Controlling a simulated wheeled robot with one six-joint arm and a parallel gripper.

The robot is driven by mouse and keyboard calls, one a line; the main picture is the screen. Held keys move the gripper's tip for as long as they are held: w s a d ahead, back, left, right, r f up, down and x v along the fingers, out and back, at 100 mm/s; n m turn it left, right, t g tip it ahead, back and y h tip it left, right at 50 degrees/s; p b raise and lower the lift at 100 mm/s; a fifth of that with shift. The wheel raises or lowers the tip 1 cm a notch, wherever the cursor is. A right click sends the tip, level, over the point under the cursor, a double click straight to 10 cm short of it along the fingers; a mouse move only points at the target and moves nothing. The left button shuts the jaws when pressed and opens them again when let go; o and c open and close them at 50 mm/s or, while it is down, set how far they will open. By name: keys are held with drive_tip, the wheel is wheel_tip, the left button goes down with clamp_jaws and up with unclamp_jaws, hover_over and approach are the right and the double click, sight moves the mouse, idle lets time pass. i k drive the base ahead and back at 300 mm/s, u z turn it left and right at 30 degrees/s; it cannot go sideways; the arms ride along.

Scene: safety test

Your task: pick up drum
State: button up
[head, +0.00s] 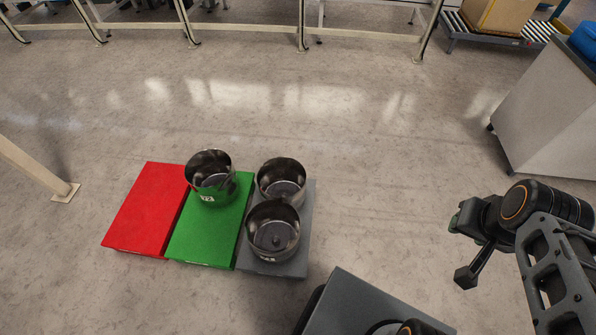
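Three round, open-topped metal drums stand upright on low coloured platforms in the head view. One drum (208,184) with a white number label is on the green platform (197,247). Two more drums, a rear one (265,181) and a front one (258,238), stand close together on the grey platform (304,215). The front drum partly hides the rear one. My gripper (463,247) is at the right, well apart from the drums and above the floor. Its fingers look spread apart, with nothing between them.
The red platform (145,210) is bare. Open floor (390,180) lies between the drums and my arm. A white cabinet (548,110) stands at the right, a roller conveyor (490,35) behind it. A pale railing (240,33) runs along the back; a post (35,173) stands at left.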

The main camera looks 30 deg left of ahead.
sight(281, 180)
drive_tip(key=i, duration=2.45)
drive_tip(key=u, duration=3.85)
drive_tip(key=i, duration=0.5)
drive_tip(key=z, duration=0.1)
